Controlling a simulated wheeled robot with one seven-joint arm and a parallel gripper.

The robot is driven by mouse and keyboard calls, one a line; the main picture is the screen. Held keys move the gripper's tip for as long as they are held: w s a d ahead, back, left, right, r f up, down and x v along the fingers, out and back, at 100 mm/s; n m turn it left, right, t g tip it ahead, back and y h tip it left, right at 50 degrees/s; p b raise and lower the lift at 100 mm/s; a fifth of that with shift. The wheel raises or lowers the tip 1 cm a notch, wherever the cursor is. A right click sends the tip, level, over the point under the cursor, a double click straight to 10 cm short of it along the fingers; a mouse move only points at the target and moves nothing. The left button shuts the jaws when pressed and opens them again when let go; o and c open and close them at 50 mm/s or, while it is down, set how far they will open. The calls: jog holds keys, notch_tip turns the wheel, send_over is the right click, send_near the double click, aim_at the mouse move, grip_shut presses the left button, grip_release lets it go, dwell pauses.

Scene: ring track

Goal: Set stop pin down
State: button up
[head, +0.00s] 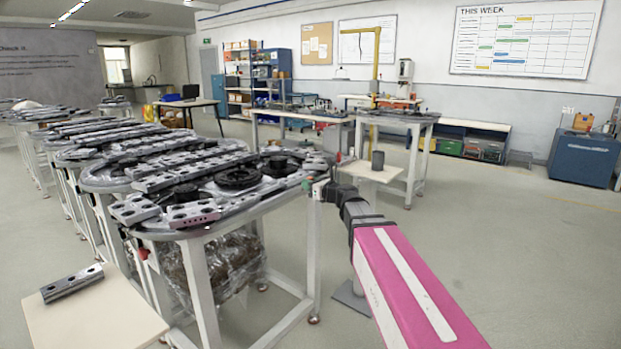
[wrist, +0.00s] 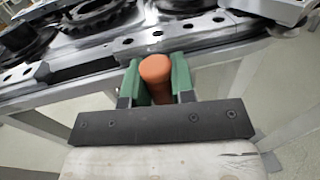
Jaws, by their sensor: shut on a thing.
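The stop pin (wrist: 155,70) is an orange-brown cylinder with a rounded end, seen in the wrist view. My gripper (wrist: 157,88) has green fingers, one on each side of the pin, and is shut on it. The pin's lower part is hidden behind the dark gripper bar. Beyond the pin lies the metal edge of the ring track (wrist: 100,72), with a row of holes. In the head view my gripper (head: 309,185) is at the right end of the near track table (head: 290,207); the pin is too small there to make out clearly.
Another pale stand (head: 95,325) at the lower left holds a metal block (head: 72,284). The floor to the right is clear.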

jog(key=s+d+f+n+g+y, duration=0.1)
jog(key=s+d+f, duration=0.5)
jog(key=d, duration=0.4)
jog(key=s+d+f+n+g+y, duration=0.1)
jog(key=s+d+f, duration=0.6)
jog(key=s+d, duration=0.1)
jog(key=shift+d, duration=0.85)
